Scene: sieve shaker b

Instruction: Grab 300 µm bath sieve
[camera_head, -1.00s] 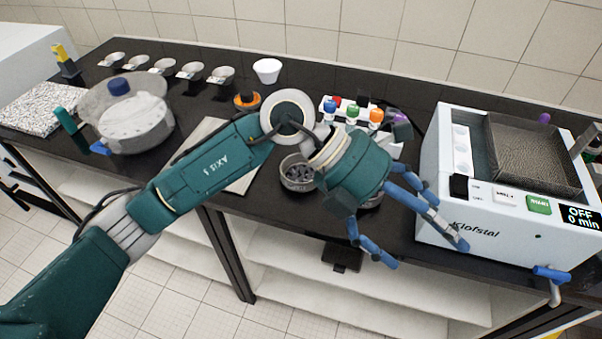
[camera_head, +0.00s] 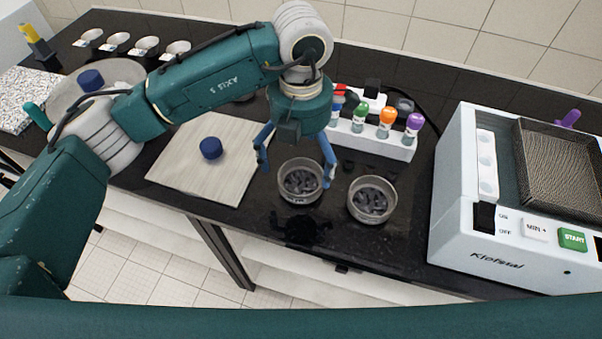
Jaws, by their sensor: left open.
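Two small round metal sieves with dark pieces in them stand on the black bench: a left one (camera_head: 300,199) and a right one (camera_head: 371,218). I cannot read a 300 µm mark on either. My left gripper (camera_head: 296,170) points down, open and empty, at the left sieve. One finger is left of that sieve and the other is by its right rim; I cannot tell whether it touches. A rectangular mesh basket (camera_head: 565,165) sits in the white Klofstal machine (camera_head: 470,215) at the right. My right gripper is not in view.
A white rack (camera_head: 380,147) with colour-capped bottles stands behind the sieves. A pale board (camera_head: 190,180) with a blue knob (camera_head: 211,148) lies to the left. Several small dishes (camera_head: 146,45) line the back left. The bench front near the sieves is clear.

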